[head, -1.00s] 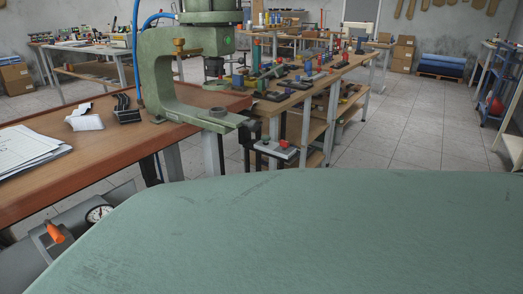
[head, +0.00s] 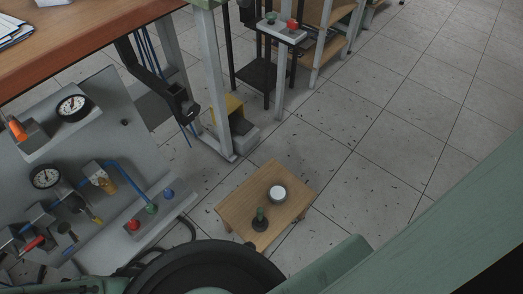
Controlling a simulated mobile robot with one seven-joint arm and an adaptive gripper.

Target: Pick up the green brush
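My gripper is not in view.
A grey panel with gauges (head: 73,107) and coloured buttons (head: 151,209) stands at left. A workbench (head: 90,35) is at upper left. A large black round part (head: 205,265) and a green beam (head: 430,220) fill the near edge. Tiled floor (head: 370,140) is open at right.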

